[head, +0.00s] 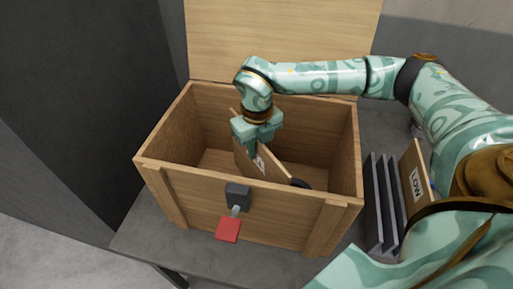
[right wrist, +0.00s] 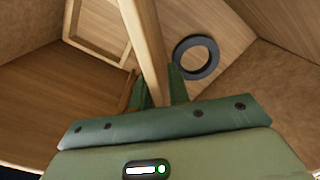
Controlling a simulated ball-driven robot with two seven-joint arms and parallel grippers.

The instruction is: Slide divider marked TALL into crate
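The wooden crate (head: 281,207) stands open in the middle of the head view. My right gripper (head: 257,140) reaches into its opening from above and is shut on a thin wooden divider (head: 244,157). The divider stands on edge, slanting across the crate's inside, partly below the rim. Its white label is partly hidden and too small to read. In the right wrist view the divider (right wrist: 143,40) runs up from between the fingers (right wrist: 158,92). I cannot tell whether it touches the crate floor or a wall. My left gripper is not in view.
A dark ring (right wrist: 196,57) lies inside the crate. The crate's lid (head: 300,35) is raised at the back. A dark latch (head: 237,194) with a red tag (head: 228,229) is on its front. A divider marked LOW (head: 415,182) stands in a grey rack (head: 376,215) at right.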

